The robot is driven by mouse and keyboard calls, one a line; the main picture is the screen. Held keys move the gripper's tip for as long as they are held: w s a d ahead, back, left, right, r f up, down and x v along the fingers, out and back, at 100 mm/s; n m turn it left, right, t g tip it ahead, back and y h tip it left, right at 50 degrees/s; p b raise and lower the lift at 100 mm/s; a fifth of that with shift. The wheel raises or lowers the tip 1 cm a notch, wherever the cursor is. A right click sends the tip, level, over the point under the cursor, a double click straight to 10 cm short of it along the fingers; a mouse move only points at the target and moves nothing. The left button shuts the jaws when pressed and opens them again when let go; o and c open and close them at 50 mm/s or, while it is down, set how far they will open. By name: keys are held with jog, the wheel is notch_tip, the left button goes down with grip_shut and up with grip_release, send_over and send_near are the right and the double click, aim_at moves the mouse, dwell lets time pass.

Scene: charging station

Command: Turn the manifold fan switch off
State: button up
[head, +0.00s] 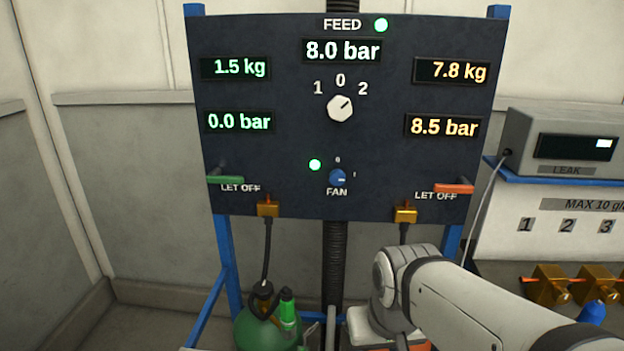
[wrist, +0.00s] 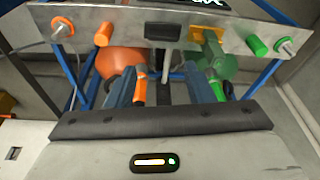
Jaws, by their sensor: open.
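The fan switch (head: 337,178) is a small round blue knob above the word FAN, low in the middle of the dark panel (head: 290,150) in the head view. Its pale pointer mark faces right, towards the I; the 0 is above it. A green lamp (head: 315,165) to its upper left is lit. My arm comes in from the lower right, below the panel, clear of the switch. My gripper (wrist: 165,85) shows in the wrist view with its two dark fingers apart and nothing seen between them. I cannot make out the fan switch there.
The feed selector (head: 340,108) is above the fan switch. A green lever (head: 225,180) and an orange lever (head: 454,189) stick out at the panel's sides. Hoses hang below from brass fittings. A green bottle (head: 262,333) stands lower left. The leak meter (head: 560,140) is at right.

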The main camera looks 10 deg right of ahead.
jog(key=shift+o, duration=1.1)
jog(key=w+a+r+m+t+y+b, duration=0.1)
jog(key=w+a+m+t, duration=0.1)
jog(key=w+m, duration=0.5)
jog(key=w+t, duration=0.1)
jog(key=w, duration=0.2)
jog(key=shift+w+m+t, duration=0.3)
jog(key=shift+t, duration=0.1)
jog(key=m+t+h+b, duration=0.4)
jog(key=m+t, duration=0.7)
jog(key=m, duration=1.7)
send_near(337, 179)
jog(key=w+p, duration=0.1)
jog(key=w, duration=0.1)
jog(key=shift+h, duration=0.4)
jog(key=p+x, duration=0.1)
jog(key=x, duration=0.6)
jog(key=shift+w+d+p, duration=0.1)
jog(key=shift+w+p, duration=0.3)
jog(key=shift+c, duration=0.3)
jog(key=shift+n, duration=0.3)
jog(key=c, duration=0.9)
